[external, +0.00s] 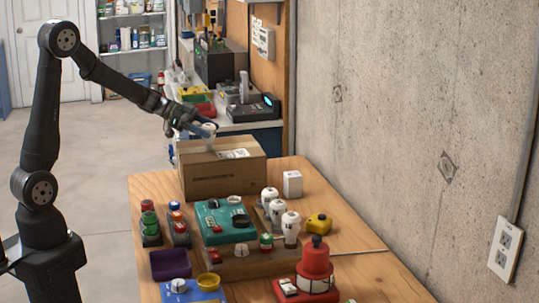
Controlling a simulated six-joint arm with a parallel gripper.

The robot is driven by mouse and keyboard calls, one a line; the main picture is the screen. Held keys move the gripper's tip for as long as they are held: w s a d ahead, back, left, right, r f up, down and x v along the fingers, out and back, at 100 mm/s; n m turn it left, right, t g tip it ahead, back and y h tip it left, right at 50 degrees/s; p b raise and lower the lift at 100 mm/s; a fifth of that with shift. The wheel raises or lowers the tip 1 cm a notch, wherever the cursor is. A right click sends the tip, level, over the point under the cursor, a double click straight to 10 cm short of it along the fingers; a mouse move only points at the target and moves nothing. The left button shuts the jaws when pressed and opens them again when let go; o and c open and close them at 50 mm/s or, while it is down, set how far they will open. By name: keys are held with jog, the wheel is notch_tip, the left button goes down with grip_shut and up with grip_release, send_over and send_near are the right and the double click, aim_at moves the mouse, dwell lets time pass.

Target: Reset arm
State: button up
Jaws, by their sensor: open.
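My gripper (204,130) is at the end of my outstretched arm, above the top of a cardboard box (208,180) at the far end of the wooden table. A small white piece shows just under the fingertips; I cannot tell whether it is separate or touches the box. The jaws are open, though the fingers look small and dark here.
On the table are a teal box (226,222), white-topped posts (291,222), a yellow block (319,224), a red cylinder device (315,268), a purple tray (170,265) and a blue box (192,292). A concrete wall (420,130) bounds the right. Floor at left is clear.

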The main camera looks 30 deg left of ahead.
jog(key=shift+x, duration=1.1)
jog(key=shift+w+d, duration=0.1)
jog(key=shift+d, duration=0.15)
notch_tip(320, 180, up, 4)
jog(key=shift+a+f, duration=0.1)
jog(key=s+d+r, duration=0.6)
jog(key=s+r, duration=0.1)
jog(key=s, duration=0.4)
jog(key=s+d+f+n+t, duration=0.1)
jog(key=s+d+f, duration=0.1)
jog(key=d+f, duration=0.3)
jog(key=s+d+f+n+t, duration=0.1)
jog(key=s+d+f, duration=0.2)
jog(key=d, duration=1)
jog(key=shift+s+f+y, duration=0.25)
jog(key=shift+f+y, duration=0.15)
jog(key=shift+f, duration=0.95)
jog(key=shift+d, duration=0.1)
jog(key=shift+o, duration=0.5)
